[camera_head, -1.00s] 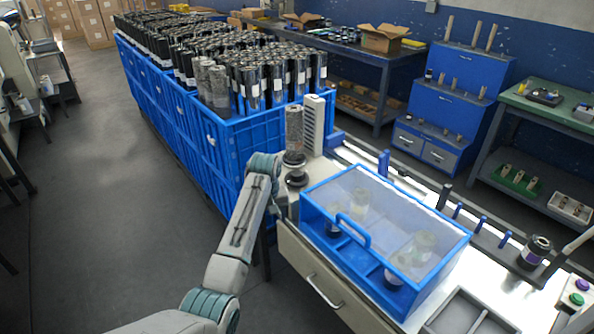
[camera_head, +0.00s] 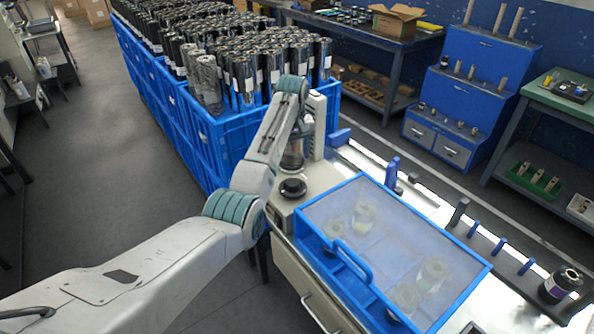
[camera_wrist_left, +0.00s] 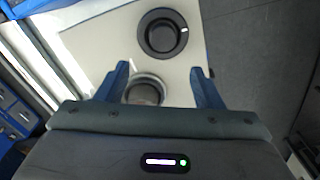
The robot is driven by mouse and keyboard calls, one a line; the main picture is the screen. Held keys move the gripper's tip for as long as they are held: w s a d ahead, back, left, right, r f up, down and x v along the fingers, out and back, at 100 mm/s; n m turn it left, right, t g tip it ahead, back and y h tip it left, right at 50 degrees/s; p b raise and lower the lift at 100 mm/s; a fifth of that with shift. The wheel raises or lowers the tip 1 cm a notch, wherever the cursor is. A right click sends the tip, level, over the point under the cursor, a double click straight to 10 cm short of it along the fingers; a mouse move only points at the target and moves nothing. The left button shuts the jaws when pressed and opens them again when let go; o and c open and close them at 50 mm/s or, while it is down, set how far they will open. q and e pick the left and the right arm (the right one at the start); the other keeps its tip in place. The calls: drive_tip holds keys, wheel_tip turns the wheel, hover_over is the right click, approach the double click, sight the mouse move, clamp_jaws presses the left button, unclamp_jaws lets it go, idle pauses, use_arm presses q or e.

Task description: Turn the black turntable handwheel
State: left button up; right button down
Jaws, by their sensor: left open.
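The black handwheel (camera_head: 292,189) is a round dark knob on the pale machine top, at the near left corner. It also shows in the left wrist view (camera_wrist_left: 163,35), with a small white mark on its rim. My left gripper (camera_head: 301,126) is above the machine, beyond the handwheel and apart from it. In the wrist view its two blue fingers (camera_wrist_left: 160,80) are spread, with the handwheel ahead of the tips. A round grey-rimmed piece (camera_wrist_left: 146,90) shows between the fingers, partly hidden by the gripper body; I cannot tell whether they touch it. My right gripper is out of view.
A blue-framed clear cover (camera_head: 385,218) over several rolls stands right of the handwheel. A pale upright block (camera_head: 318,125) is behind my gripper. Blue crates (camera_head: 225,143) of dark rolls stand at the left. Open floor lies at far left.

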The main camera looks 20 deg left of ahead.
sight(293, 182)
use_arm(q)
drive_tip(key=f, duration=0.1)
drive_tip(key=s+f, duration=0.1)
drive_tip(key=f+p, duration=0.1)
drive_tip(key=shift+s, duration=0.25)
drive_tip(key=f, duration=0.6)
drive_tip(key=shift+w+p, duration=0.35)
drive_tip(key=shift+w, duration=0.05)
drive_tip(key=shift+s+f, duration=0.15)
drive_tip(key=shift+f, duration=0.3)
drive_tip(key=c, duration=1)
